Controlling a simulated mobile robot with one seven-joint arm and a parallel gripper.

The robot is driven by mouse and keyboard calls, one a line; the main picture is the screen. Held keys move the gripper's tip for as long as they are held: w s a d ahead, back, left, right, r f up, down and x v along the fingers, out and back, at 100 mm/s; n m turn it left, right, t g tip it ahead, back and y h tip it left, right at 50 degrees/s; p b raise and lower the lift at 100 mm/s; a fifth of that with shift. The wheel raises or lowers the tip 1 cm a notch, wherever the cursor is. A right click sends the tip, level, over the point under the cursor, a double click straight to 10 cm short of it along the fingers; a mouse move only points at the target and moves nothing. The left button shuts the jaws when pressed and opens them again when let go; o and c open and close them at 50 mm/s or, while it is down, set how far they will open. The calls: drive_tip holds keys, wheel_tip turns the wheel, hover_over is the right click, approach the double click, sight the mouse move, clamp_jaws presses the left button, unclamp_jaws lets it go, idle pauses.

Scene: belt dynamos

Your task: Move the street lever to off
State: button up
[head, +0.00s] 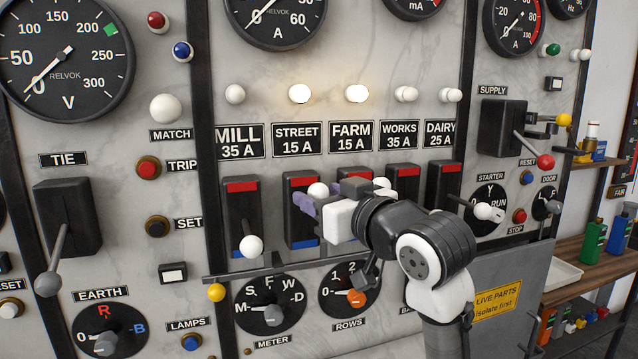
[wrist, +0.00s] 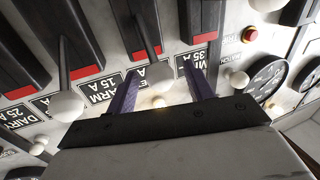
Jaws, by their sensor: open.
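The STREET switch (head: 301,243) is a black housing with a red band at the top and a blue band at the bottom, below the STREET 15 A label (head: 297,138). Its white-knobbed lever (head: 318,190) stands up, toward the red end. My gripper (head: 326,196) is open in front of it, with purple fingers. In the wrist view, which is upside down, the STREET knob (wrist: 160,75) sits between the two spread fingers (wrist: 165,88). I cannot tell whether either finger touches it. The wrist body hides part of the FARM and WORKS switches.
The MILL lever (head: 252,246) hangs down just left. The FARM lever knob (wrist: 67,105) stands close beside one finger. The STREET lamp (head: 300,94) and FARM lamp (head: 357,93) glow. A dark rail (head: 240,276) runs below the switches.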

drive_tip(key=shift+x, duration=0.75)
clamp_jaws()
